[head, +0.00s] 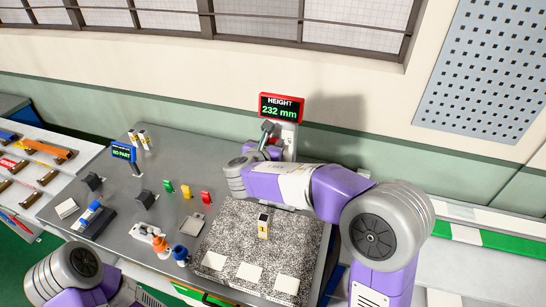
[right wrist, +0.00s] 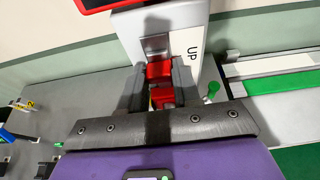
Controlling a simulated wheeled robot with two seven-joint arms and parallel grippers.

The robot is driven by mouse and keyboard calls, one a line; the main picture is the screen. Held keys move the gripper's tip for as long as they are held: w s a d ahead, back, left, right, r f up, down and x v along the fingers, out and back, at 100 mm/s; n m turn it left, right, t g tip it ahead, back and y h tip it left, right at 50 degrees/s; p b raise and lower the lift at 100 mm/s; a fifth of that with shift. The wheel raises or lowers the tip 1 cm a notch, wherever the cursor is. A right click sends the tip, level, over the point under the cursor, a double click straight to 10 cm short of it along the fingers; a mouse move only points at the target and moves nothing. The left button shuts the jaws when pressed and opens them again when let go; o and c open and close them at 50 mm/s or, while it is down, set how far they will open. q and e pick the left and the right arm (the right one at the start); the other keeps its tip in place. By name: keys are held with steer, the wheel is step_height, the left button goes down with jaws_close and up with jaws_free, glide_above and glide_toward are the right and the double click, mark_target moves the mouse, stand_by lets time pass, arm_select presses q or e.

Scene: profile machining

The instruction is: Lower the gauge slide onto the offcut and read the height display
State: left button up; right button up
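The height display (head: 281,107) is a red-framed screen at the back, reading "HEIGHT 232 mm". It tops a pale gauge column, whose face shows in the right wrist view (right wrist: 195,40) marked "UP". The red gauge slide (right wrist: 160,72) sits in front of this column. My right gripper (right wrist: 159,92) has its dark fingers on both sides of the slide, shut on it. The right arm hides most of the slide in the head view. The offcut (head: 263,227), a small upright piece with a yellow label, stands on the speckled granite plate (head: 223,232). My left gripper is out of view.
Several white cards (head: 248,271) lie along the plate's front. Red, yellow and green pieces (head: 187,191), a "NO PART" display (head: 122,151) and orange and blue items (head: 160,243) occupy the grey bench. A rack of coloured parts (head: 40,150) stands at left.

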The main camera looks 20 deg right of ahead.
jaws_close()
steer(key=shift+f+b, duration=1.3)
steer(key=shift+f, duration=0.3)
steer(key=shift+f+b, duration=1.25)
steer(key=shift+f, duration=0.2)
steer(key=shift+f+b, duration=1.3)
steer(key=shift+f, duration=0.3)
